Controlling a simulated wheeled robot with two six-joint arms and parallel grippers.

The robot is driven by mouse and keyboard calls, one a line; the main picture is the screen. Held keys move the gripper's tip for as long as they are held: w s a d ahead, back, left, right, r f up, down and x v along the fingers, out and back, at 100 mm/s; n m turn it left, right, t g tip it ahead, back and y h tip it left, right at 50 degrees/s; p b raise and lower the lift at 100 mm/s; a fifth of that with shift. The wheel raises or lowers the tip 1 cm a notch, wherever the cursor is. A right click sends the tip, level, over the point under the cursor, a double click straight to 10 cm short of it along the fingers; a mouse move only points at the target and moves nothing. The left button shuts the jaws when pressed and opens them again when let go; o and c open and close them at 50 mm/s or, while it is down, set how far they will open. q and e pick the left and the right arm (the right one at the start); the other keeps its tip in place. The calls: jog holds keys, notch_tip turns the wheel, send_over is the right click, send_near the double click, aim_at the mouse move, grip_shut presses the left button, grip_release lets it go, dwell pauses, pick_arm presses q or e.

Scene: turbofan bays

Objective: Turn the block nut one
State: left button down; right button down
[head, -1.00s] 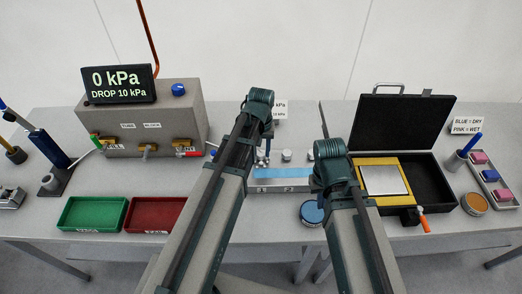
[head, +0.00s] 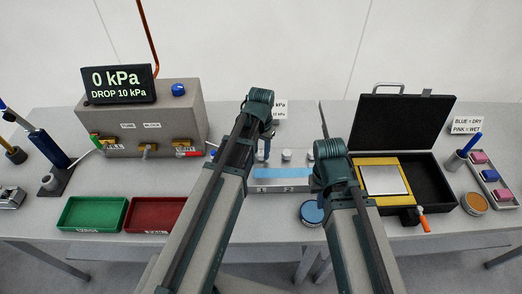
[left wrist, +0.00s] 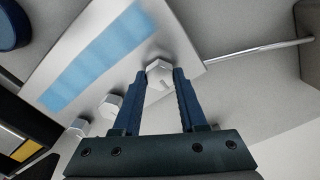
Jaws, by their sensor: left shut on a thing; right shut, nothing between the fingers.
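The block (head: 283,185) is a pale bench block with a blue strip, numbers 1 and 2 on its front and hex nuts along its back. My left gripper (head: 265,155) points down at its left end. In the left wrist view my left gripper (left wrist: 160,80) has its two fingers on either side of the end hex nut (left wrist: 159,74), nut one, and is shut on it. Two more hex nuts (left wrist: 110,105) stand in line beside it. My right gripper (head: 322,188) is shut and empty right of the block; its fingers are mostly hidden behind its wrist.
A grey pressure box (head: 150,125) with valves and a display reading 0 kPa (head: 118,85) stands at left. Green (head: 92,213) and red (head: 153,213) trays lie in front of it. An open black case (head: 405,125) stands right of my right arm. A round blue tin (head: 312,213) lies near the block.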

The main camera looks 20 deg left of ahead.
aim_at(261, 153)
pick_arm(q)
jog(key=shift+c, duration=2.3)
grip_release()
notch_tip(261, 153, up, 14)
jog(key=p, duration=1.3)
jog(key=shift+p, duration=0.4)
pick_arm(e)
notch_tip(261, 153, up, 14)
pick_arm(q)
jog(key=shift+f, duration=0.15)
pick_arm(e)
jog(key=shift+f, duration=0.1)
